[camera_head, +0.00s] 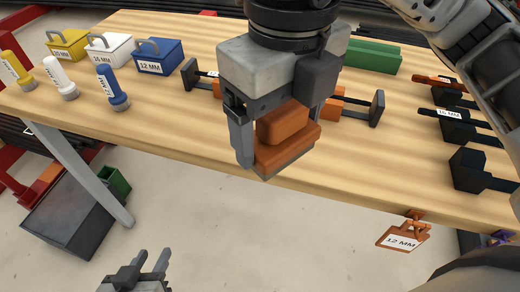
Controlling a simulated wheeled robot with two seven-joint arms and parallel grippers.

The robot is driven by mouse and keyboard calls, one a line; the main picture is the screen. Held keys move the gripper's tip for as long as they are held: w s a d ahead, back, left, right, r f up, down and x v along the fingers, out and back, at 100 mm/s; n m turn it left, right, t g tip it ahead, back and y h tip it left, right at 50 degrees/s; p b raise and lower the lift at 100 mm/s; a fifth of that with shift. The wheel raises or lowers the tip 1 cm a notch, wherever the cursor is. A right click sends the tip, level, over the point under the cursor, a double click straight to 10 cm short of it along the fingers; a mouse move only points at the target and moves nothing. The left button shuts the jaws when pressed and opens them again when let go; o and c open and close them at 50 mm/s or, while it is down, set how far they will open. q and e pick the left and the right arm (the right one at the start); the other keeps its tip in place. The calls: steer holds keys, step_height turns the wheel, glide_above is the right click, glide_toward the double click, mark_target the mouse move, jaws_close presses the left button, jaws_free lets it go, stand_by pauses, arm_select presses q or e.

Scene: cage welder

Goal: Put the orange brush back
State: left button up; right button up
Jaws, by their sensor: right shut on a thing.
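The orange brush (288,138) is a block with a raised orange back and a dark grey underside. It is in the middle of the head view, in the jaws of my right gripper (272,140). That gripper hangs over the front part of the wooden table, and its left finger shows beside the brush. The other finger is mostly hidden. I cannot tell the gap between brush and table. My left gripper (146,272) is low at the bottom left, in front of the table. Its fingers are apart and empty.
A black and orange bar tool (376,108) lies behind the brush, partly hidden. A green block (372,56) lies behind it. Black clamps (470,130) are at the right. An orange tag (403,238) hangs at the front edge.

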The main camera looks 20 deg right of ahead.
steer(key=shift+s+m, duration=0.3)
steer(key=shift+m, duration=0.6)
steer(key=shift+w+f, duration=0.15)
steer(key=shift+w, duration=0.15)
steer(key=w+f, duration=0.2)
steer(key=w, duration=0.2)
steer(key=w+d+f, duration=0.1)
steer(key=w+f, duration=0.2)
steer(key=w, duration=0.1)
steer(key=w+f, duration=0.3)
steer(key=w, duration=0.1)
steer(key=shift+d+f, duration=0.1)
steer(key=shift+d, duration=0.15)
steer(key=shift+w+f, duration=0.3)
steer(key=shift+f, duration=0.1)
steer(key=f, duration=0.2)
steer(key=f+p, duration=0.1)
steer(key=shift+w+d+f, duration=0.1)
steer(key=shift+w, duration=0.15)
steer(key=shift+f, duration=0.2)
steer(key=shift+f, duration=0.1)
